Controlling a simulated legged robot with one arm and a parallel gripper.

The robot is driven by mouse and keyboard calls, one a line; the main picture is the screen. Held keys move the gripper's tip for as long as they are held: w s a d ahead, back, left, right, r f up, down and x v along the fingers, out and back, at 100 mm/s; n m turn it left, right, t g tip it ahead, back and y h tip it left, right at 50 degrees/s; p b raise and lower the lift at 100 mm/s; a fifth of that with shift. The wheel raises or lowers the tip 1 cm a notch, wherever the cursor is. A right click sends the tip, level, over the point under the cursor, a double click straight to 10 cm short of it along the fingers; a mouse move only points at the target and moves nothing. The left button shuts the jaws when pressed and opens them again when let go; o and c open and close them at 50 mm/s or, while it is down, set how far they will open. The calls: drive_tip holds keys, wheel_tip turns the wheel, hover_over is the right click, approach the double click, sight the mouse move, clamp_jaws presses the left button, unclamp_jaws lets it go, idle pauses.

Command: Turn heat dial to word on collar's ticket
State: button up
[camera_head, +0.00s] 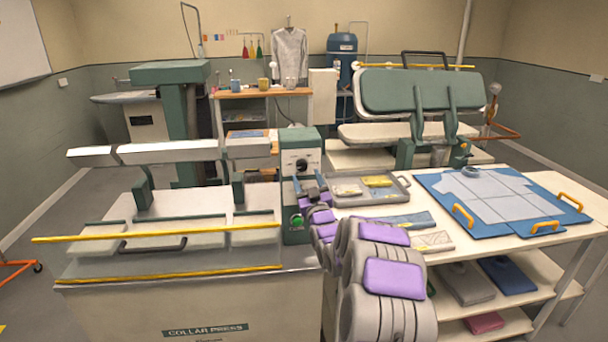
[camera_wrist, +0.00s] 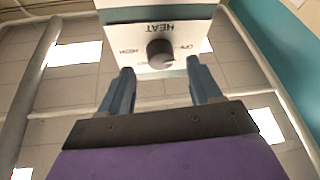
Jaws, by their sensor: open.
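The heat dial (camera_head: 301,164) is a dark round knob on a white plate on the green control box of the collar press. Where the dial points is hard to tell. My gripper (camera_wrist: 160,84) is open and empty, its fingers apart just short of the dial, one toward each side. In the head view my gripper (camera_head: 309,183) is just below the dial. I cannot make out a collar's ticket.
The collar press (camera_head: 205,332) fills the left, with yellow bars and a green button (camera_head: 297,221) below the dial. A grey tray (camera_head: 402,192) with yellow and pale items sits right of my arm. A blue board (camera_head: 440,184) lies farther right on the table.

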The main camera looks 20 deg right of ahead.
sight(303, 169)
drive_tip(key=shift+x, duration=1.8)
drive_tip(key=shift+a, duration=0.1)
drive_tip(key=c, duration=1)
